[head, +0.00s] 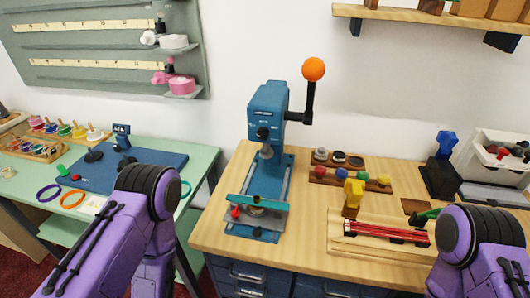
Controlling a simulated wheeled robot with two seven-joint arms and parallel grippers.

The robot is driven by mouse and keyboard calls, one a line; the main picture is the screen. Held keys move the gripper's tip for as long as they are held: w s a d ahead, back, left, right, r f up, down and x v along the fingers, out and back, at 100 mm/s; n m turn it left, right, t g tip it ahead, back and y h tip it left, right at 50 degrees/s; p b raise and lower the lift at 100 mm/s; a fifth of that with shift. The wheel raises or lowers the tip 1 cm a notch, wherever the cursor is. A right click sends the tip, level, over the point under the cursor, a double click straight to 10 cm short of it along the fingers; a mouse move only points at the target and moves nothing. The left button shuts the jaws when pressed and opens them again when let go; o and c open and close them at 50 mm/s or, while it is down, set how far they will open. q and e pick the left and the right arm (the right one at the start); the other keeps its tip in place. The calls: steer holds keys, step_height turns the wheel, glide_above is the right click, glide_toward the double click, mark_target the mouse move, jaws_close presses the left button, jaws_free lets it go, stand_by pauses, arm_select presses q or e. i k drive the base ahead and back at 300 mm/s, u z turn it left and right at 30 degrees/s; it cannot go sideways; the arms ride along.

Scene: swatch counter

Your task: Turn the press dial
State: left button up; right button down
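A blue press (268,110) stands upright on the wooden counter, with a black lever arm on its right side topped by an orange ball (313,69). A small dark round knob (262,133), which looks like the dial, sits on the front of the press head. Its setting is too small to read. Below it, a teal bar (257,203) and a small red part (236,211) are at the press base. My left arm shows at the lower left and my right arm at the lower right, both apart from the press. Neither gripper is in view.
Right of the press are a rack of coloured knobs (349,178), a yellow block-like piece (353,196) and a wooden tray (382,240) with red rods. A green table (196,160) with a blue mat (98,172) stands left. A shelf (430,17) hangs at upper right.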

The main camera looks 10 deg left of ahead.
mark_target(263, 132)
steer(key=z, duration=1.15)
steer(key=k, duration=0.85)
steer(key=u, duration=0.55)
